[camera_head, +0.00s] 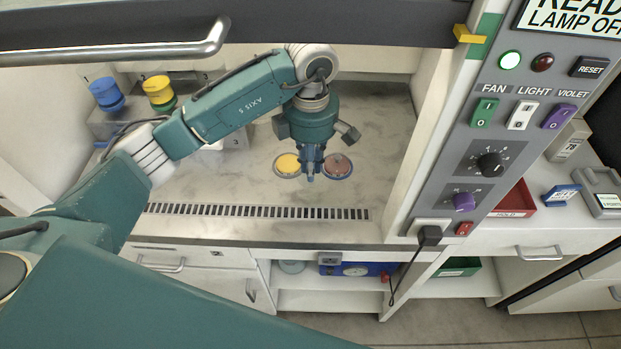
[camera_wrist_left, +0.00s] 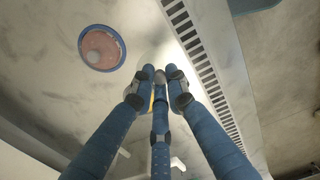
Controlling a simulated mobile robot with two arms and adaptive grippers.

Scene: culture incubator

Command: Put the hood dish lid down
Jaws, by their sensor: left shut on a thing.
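My left gripper (camera_head: 311,178) reaches down inside the hood, close above the work surface. Its fingertips also show close together in the left wrist view (camera_wrist_left: 160,74). The exact contact is hidden by the fingers. The open dish (camera_head: 338,166), reddish-brown with a blue rim, is on the surface right of the gripper. It also shows at upper left in the wrist view (camera_wrist_left: 101,48). My right gripper is not in view.
Blue (camera_head: 107,94) and yellow (camera_head: 159,92) containers stand on a numbered grey stand at the back left. A slotted vent (camera_head: 258,211) runs along the front edge. The raised sash handle (camera_head: 120,52) crosses above. The control panel (camera_head: 500,130) borders the right.

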